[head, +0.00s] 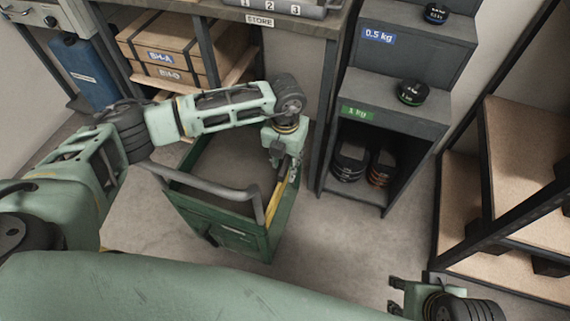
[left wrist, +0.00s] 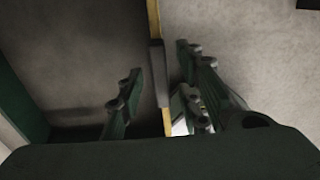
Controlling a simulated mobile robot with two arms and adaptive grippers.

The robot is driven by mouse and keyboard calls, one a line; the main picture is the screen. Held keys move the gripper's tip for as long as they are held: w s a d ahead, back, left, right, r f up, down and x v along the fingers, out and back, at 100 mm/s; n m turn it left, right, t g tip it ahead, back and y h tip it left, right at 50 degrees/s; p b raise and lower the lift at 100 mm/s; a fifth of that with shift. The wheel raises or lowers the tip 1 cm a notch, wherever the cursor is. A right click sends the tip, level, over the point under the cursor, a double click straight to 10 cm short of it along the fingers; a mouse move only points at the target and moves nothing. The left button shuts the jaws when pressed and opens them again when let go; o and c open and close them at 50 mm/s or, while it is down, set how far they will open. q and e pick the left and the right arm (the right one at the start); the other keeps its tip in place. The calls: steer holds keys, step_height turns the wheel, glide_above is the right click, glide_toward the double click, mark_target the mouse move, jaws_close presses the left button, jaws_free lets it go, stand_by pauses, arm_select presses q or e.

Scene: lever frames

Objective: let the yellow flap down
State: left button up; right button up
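The yellow flap (head: 274,205) stands upright along the right side of a green cart (head: 272,239). In the left wrist view the flap's yellow edge (left wrist: 153,18) runs top to bottom, with a grey piece (left wrist: 157,75) on it. My left gripper (head: 284,170) is over the flap's far part. In the left wrist view its two fingers (left wrist: 159,62) are apart, one on each side of the edge and grey piece, with gaps visible. My right gripper (head: 393,295) is open and empty at the lower right, away from the cart.
The cart has a grey push handle (head: 205,188) at its near left. A dark shelf unit (head: 395,105) with weights stands to its right, and a wooden-board rack (head: 520,165) further right. Bare floor (head: 330,240) lies right of the flap.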

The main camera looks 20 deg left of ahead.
arm_select(q)
steer(key=shift+f, duration=0.5)
steer(key=shift+c, duration=0.4)
jaws_close()
